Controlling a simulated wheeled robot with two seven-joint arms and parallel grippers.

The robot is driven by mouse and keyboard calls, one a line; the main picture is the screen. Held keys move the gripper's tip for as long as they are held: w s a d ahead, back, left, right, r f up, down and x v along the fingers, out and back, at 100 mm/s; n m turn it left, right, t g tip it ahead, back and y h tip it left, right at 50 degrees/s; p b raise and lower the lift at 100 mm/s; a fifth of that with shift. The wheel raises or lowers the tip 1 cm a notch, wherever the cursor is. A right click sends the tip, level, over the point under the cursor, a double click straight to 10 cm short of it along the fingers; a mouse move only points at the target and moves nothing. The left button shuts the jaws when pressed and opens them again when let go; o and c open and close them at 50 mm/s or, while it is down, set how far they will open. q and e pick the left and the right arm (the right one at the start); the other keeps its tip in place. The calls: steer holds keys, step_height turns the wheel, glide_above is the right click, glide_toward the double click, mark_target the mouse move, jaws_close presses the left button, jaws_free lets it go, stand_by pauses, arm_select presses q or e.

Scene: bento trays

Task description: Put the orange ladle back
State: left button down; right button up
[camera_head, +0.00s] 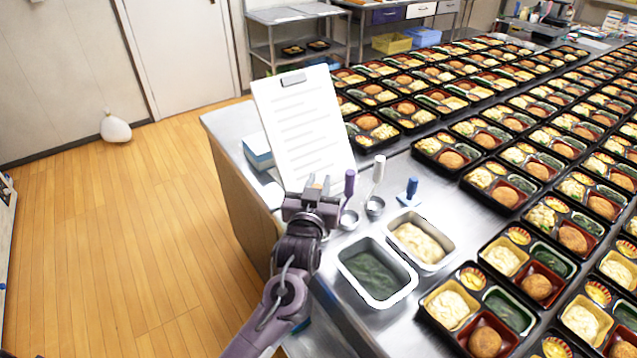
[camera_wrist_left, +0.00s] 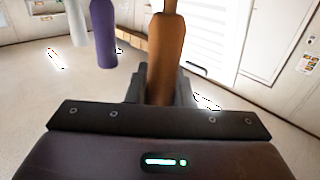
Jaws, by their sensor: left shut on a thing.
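My left gripper (camera_head: 318,184) is shut on the orange ladle (camera_wrist_left: 166,58), whose brown-orange handle stands upright between the fingers in the left wrist view. In the head view the gripper hides most of this ladle, and I cannot tell whether its cup touches anything. The gripper is at the near left edge of the steel table, just left of a purple-handled ladle (camera_head: 350,184). The purple handle also shows in the left wrist view (camera_wrist_left: 103,35), with a white handle (camera_wrist_left: 77,25) beside it. My right gripper is not in view.
A white-handled ladle (camera_head: 378,172) and a blue-handled tool (camera_head: 411,190) stand to the right. Two metal pans, one of greens (camera_head: 345,264) and one of pale food (camera_head: 440,262), lie in front. A clipboard (camera_head: 302,125) stands behind. Rows of bento trays (camera_head: 430,318) fill the right.

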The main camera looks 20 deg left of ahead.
arm_select(q)
steer(key=c, duration=1.3)
jaws_free()
steer(key=shift+s, duration=0.35)
steer(key=s, duration=0.3)
steer(key=s+d+b, duration=0.1)
steer(key=s, duration=0.3)
steer(key=s+b, duration=0.1)
steer(key=s, duration=0.3)
steer(key=shift+s+d+r, duration=0.1)
steer(key=shift+d, duration=0.1)
